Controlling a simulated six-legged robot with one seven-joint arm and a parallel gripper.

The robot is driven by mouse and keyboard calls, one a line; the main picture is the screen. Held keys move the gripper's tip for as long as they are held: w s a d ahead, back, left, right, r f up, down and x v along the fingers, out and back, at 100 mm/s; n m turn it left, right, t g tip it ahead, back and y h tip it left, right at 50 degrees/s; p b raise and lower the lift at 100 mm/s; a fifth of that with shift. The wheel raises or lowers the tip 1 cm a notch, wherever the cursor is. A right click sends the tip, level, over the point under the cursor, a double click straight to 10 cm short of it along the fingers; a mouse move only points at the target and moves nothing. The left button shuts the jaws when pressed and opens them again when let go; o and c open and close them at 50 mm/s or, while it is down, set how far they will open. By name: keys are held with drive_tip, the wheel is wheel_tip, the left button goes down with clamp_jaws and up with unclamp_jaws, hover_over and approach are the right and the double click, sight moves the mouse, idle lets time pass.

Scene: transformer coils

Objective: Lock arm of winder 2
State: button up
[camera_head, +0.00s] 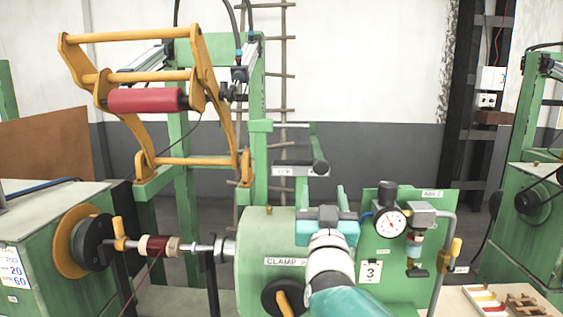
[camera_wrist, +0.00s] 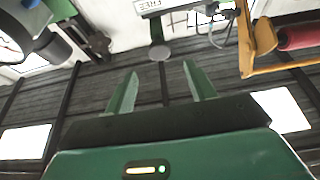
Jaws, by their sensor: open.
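The orange swing arm (camera_head: 200,75) stands raised on the green frame and carries a red roller (camera_head: 145,99). Below it, to the right, a short lever with a dark round knob (camera_head: 320,168) sticks out beside a small white label (camera_head: 283,171), too small to read. My gripper (camera_head: 323,188) is open and empty, just below the knob in the head view. In the wrist view its two green fingers (camera_wrist: 160,68) are apart, with a grey round knob end (camera_wrist: 159,53) beyond them, near the gap. The orange arm (camera_wrist: 262,40) and red roller (camera_wrist: 300,36) show at upper right. No contact with the knob is visible.
A green box labelled CLAMP (camera_head: 283,261) with a black handwheel stands left of my arm. A pressure gauge (camera_head: 390,222) and valve (camera_head: 415,245) are close on the right. A spindle with a dark red coil (camera_head: 157,246) is at lower left.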

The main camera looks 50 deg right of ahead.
sight(321, 169)
drive_tip(key=x, duration=1.1)
drive_tip(key=shift+w+d, duration=0.1)
drive_tip(key=shift+d, duration=0.05)
drive_tip(key=shift+c, duration=0.4)
clamp_jaws()
drive_tip(key=w+a, duration=0.7)
drive_tip(key=shift+w, duration=0.4)
drive_tip(key=shift+r, duration=0.1)
drive_tip(key=shift+o, duration=0.4)
unclamp_jaws()
drive_tip(key=shift+w+a, duration=0.15)
drive_tip(key=shift+w, duration=0.05)
drive_tip(key=v, duration=1.3)
drive_tip(key=shift+s, duration=0.45)
drive_tip(key=shift+a+f, duration=0.1)
drive_tip(key=shift+f, duration=0.1)
